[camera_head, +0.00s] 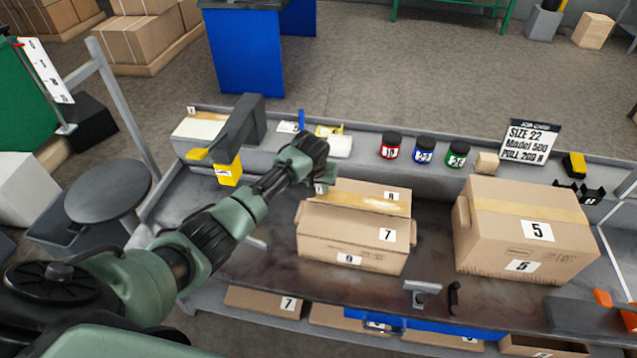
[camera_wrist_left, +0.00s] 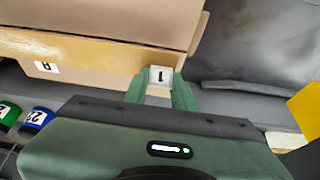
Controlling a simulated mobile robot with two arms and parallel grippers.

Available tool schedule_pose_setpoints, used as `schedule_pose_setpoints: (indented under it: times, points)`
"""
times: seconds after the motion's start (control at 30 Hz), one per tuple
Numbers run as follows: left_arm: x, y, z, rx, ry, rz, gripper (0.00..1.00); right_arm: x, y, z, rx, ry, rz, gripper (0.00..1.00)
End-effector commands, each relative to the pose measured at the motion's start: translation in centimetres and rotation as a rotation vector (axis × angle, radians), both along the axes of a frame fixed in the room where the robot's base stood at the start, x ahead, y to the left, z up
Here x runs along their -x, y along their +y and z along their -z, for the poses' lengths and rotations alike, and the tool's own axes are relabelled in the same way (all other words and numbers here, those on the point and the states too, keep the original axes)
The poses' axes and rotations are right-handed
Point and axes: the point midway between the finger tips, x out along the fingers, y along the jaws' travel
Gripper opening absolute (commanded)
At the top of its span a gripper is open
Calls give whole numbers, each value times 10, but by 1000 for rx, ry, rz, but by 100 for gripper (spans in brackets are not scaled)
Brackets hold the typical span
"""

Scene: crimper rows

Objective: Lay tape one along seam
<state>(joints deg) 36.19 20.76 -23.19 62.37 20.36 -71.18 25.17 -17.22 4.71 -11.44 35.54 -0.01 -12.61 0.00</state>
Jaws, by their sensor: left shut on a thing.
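A cardboard box (camera_head: 325,243) with labels 7, 8 and 9 stands on the bench. A shiny tan band (camera_head: 363,202) runs along its top; this band also shows in the left wrist view (camera_wrist_left: 95,52). My left gripper (camera_head: 322,188) is at the left end of this band, close to the box's top edge. In the left wrist view its fingers are shut on a small white piece marked 1 (camera_wrist_left: 161,77), which I take as tape one. The fingers hide part of it, and I cannot tell whether it touches the box. My right gripper is not in view.
A second taped box (camera_head: 520,236) with labels 5 and 6 stands to the right. Red, blue and green jars (camera_head: 424,151) line the back ledge. A grey and yellow dispenser-like device (camera_head: 241,135) stands left of my gripper. A job card (camera_head: 528,143) stands behind.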

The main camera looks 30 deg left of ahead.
Motion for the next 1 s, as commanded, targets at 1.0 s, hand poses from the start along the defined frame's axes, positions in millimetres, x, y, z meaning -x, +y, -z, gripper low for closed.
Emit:
schedule_pose_setpoints:
  times: [1.0]
  points:
    - [0, 0, 41, 1, 1, -1, 0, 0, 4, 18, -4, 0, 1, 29]
